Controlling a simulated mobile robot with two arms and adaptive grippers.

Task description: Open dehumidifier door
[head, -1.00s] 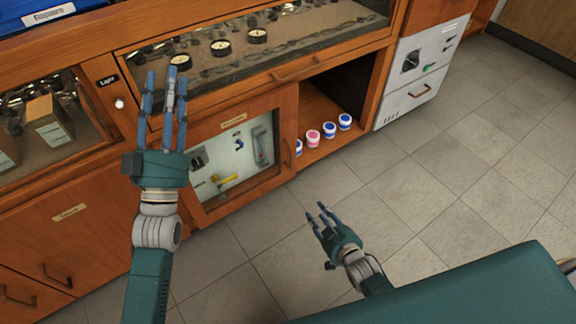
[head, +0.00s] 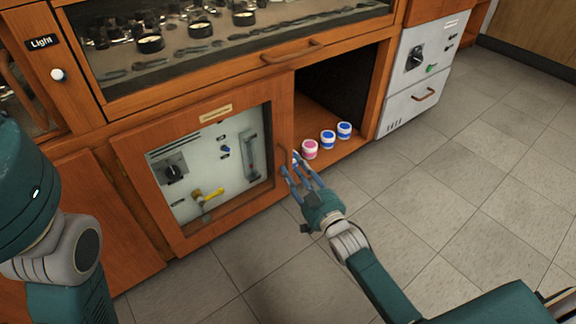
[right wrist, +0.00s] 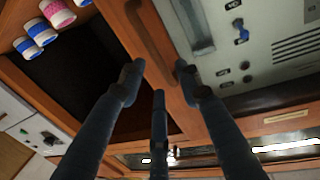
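The wooden-framed door (head: 225,229) with a glass window stands low in the bench front, under a small label plate, and looks shut. Through the window show a dark knob, a yellow valve handle and a gauge. Its curved brown handle (head: 281,157) is on the right side of the frame and also shows in the right wrist view (right wrist: 152,42). My right gripper (head: 296,170) is right at this handle, fingers spread and open. In the right wrist view the handle lies just beyond the fingertips (right wrist: 158,72); contact is unclear. My left gripper is out of view.
Right of the door is an open compartment with several blue-lidded and pink-lidded jars (head: 310,149). A white unit (head: 415,75) with a knob stands further right. A glass-fronted case with gauges (head: 150,43) is above. The tiled floor (head: 450,200) is clear.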

